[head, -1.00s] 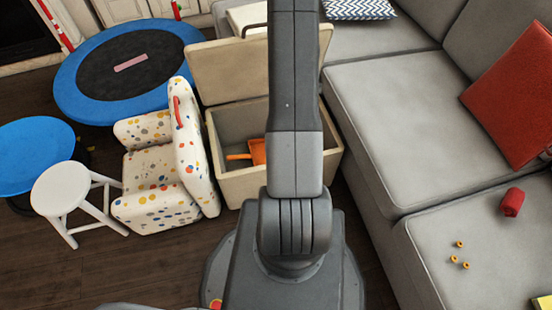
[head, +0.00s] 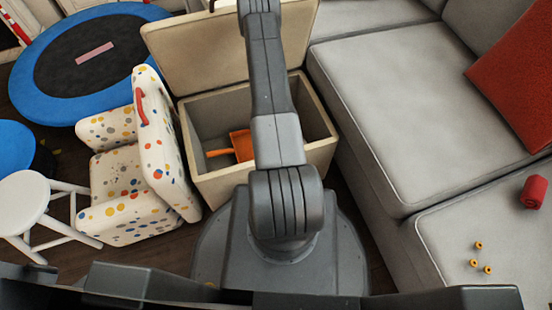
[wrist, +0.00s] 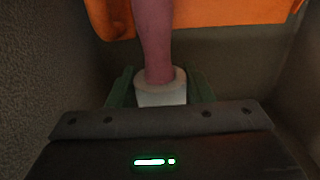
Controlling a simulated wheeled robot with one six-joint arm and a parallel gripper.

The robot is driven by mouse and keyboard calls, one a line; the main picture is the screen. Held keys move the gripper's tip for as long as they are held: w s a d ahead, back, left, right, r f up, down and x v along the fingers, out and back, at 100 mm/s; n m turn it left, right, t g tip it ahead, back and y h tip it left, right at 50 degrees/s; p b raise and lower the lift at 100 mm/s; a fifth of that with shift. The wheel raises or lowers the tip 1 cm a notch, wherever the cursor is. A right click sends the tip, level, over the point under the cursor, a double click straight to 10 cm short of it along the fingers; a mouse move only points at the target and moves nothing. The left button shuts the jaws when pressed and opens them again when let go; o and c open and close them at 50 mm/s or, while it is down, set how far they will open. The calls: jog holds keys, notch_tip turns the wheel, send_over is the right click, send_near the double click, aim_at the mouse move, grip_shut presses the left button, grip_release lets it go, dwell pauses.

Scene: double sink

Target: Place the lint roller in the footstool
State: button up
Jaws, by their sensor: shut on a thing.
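The footstool (head: 245,178) is a beige storage box with its lid (head: 190,50) raised, open at the top, in the head view. My arm crosses in front of it and my gripper is hidden there. In the wrist view my gripper (wrist: 160,92) is shut on the lint roller, which has a white roll (wrist: 161,97) and a pinkish handle (wrist: 153,40) pointing away from me. Grey walls flank it, and an orange object lies close beyond, so the roller appears to be inside the footstool. Whether it touches the bottom cannot be seen.
The orange object (head: 241,143), perhaps a dustpan, lies inside the footstool and shows in the wrist view (wrist: 235,22). A spotted armchair (head: 125,175) stands close at left, with a white stool (head: 25,200) beyond. A grey sofa (head: 385,120) borders the right side.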

notch_tip(320, 180, down, 7)
jog(key=shift+b, duration=1.15)
jog(key=shift+f, duration=0.2)
jog(key=o, duration=1.1)
jog(key=shift+r, duration=0.1)
notch_tip(320, 180, up, 12)
jog(key=p, duration=0.4)
jog(key=shift+r+p, duration=0.15)
jog(key=shift+p, duration=0.25)
